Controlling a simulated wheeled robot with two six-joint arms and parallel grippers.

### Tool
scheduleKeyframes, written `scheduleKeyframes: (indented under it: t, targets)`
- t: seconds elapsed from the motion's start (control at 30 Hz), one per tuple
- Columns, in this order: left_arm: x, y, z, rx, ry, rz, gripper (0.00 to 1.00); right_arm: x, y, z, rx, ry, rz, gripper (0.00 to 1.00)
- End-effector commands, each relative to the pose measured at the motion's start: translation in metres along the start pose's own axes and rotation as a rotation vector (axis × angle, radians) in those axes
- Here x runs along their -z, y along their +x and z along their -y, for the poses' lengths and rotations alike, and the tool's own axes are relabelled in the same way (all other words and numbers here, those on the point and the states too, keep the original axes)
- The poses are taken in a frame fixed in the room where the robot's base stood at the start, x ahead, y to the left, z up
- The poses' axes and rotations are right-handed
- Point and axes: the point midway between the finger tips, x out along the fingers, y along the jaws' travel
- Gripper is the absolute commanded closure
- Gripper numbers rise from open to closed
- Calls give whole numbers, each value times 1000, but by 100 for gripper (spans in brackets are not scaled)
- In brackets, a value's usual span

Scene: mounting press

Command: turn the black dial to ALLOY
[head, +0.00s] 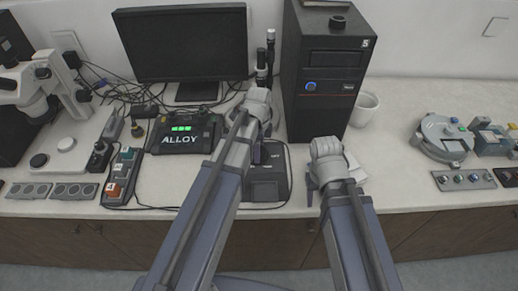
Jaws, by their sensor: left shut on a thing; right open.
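A black unit (183,130) at the left of the bench has a lit green readout and the word ALLOY in white on its front. A low dark device (266,184) stands in the middle, partly covered by my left arm. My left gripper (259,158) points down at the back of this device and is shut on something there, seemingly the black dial. The dial and its pointer are hidden behind the gripper and arm, so its angle cannot be seen. My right gripper (310,192) is open near the front edge, mostly hidden by its own wrist, apart from the device.
A black computer tower (325,85) and a monitor (183,45) stand behind. A white cup (364,109) is right of the tower. A button box (124,178), cables and a microscope (55,95) crowd the left. The bench is clear between the cup and the round grey device (443,140).

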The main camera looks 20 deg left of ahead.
Motion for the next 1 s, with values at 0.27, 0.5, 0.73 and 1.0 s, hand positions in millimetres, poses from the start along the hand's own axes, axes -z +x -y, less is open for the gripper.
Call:
scheduleKeyframes:
  t: [0.27, 0.5, 0.73, 1.0]
  targets:
    - [0, 0, 0, 0, 2, 0, 11, 0, 0, 0, 0, 0, 0, 50]
    - [0, 0, 0, 0, 1, 0, 0, 0, 0, 0, 0, 0, 0, 50]
    - [0, -4, 0, 0, 0, 0, 0, 0, -4, 0, 0, 0, 0, 50]
    - [0, -30, 0, 0, 0, 0, 0, -2, -29, -3, 0, 0, 0, 50]
